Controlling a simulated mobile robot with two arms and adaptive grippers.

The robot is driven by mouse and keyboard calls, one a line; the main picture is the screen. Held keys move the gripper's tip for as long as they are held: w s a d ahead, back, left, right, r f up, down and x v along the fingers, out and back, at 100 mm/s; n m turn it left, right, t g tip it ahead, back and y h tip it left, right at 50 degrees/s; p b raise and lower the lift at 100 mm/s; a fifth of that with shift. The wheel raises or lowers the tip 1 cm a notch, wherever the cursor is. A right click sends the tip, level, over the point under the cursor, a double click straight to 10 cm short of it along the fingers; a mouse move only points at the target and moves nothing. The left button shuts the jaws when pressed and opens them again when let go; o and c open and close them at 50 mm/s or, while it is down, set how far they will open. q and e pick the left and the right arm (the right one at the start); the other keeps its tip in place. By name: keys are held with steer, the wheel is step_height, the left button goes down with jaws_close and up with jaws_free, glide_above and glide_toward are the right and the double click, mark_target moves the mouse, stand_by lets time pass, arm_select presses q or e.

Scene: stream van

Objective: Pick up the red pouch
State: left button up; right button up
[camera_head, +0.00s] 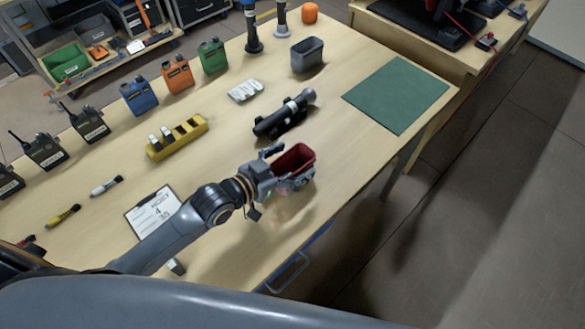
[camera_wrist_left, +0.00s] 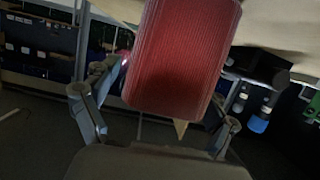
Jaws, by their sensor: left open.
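The red pouch (camera_head: 295,159) is an open-topped container near the front edge of the wooden table in the head view. My left gripper (camera_head: 285,178) is at the pouch, its fingers around the near side. In the left wrist view the ribbed red pouch (camera_wrist_left: 182,55) fills the upper middle, between the two spread fingers of my left gripper (camera_wrist_left: 160,100). The fingers look open, with the pouch between them; whether they touch it cannot be told. My right gripper is not in view.
A black flashlight-like device (camera_head: 284,115) lies just behind the pouch. A grey open container (camera_head: 307,54) and a green mat (camera_head: 396,95) are farther back. A yellow battery holder (camera_head: 177,138) and a clipboard (camera_head: 153,213) lie to the left.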

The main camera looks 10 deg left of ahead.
arm_select(q)
steer(key=c, duration=1.2)
steer(key=shift+c, duration=0.2)
steer(key=shift+r, duration=0.1)
